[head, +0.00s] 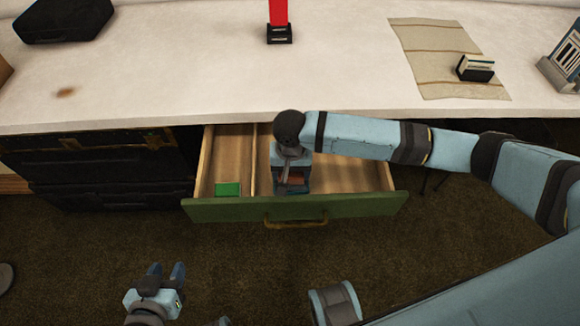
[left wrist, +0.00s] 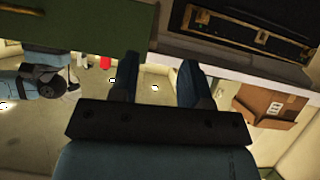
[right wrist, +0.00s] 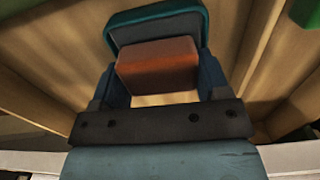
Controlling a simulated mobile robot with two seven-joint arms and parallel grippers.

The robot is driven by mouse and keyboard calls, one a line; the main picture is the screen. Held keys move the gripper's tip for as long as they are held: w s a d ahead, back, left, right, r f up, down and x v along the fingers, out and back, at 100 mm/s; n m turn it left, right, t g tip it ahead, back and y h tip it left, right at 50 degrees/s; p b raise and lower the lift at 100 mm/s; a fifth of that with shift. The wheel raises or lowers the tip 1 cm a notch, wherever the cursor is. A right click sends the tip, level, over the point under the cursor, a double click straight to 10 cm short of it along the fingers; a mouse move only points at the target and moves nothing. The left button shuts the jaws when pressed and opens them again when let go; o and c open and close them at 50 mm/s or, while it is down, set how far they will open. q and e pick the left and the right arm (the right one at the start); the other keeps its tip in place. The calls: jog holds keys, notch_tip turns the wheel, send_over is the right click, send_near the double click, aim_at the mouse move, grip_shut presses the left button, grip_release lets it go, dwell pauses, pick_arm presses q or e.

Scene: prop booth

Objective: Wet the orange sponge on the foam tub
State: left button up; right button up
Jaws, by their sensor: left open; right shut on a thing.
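The orange sponge (right wrist: 158,66) is a brownish-orange block between my right gripper's fingers in the right wrist view. My right gripper (head: 292,186) points down into the open drawer and is shut on the sponge. A teal-rimmed, grey-faced thing (right wrist: 160,28), which looks like the foam tub, lies just beyond the sponge. The sponge overlaps its grey face in the picture; I cannot tell whether they touch. In the head view my right gripper hides most of both. My left gripper (head: 166,271) is open and empty, low in front of the drawer.
The green-fronted drawer (head: 230,210) has a wooden divider; a green block (head: 228,189) lies in its left compartment. On the white counter stand a red thing (head: 278,12) in a dark holder, a cloth (head: 430,50) with a small dark holder, and a black case (head: 65,18).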

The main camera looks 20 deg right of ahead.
notch_tip(320, 180, up, 3)
jog(key=p, duration=0.3)
jog(key=shift+r, duration=0.15)
pick_arm(q)
jog(key=r+p, duration=0.1)
jog(key=p, duration=0.1)
jog(key=r+p, duration=0.1)
jog(key=p, duration=0.1)
jog(key=shift+s+a+r+n+g+y, duration=0.3)
jog(key=shift+a+r+g, duration=0.05)
jog(key=shift+a+g, duration=0.05)
pick_arm(e)
notch_tip(320, 180, up, 3)
jog(key=shift+w+a+f, duration=0.1)
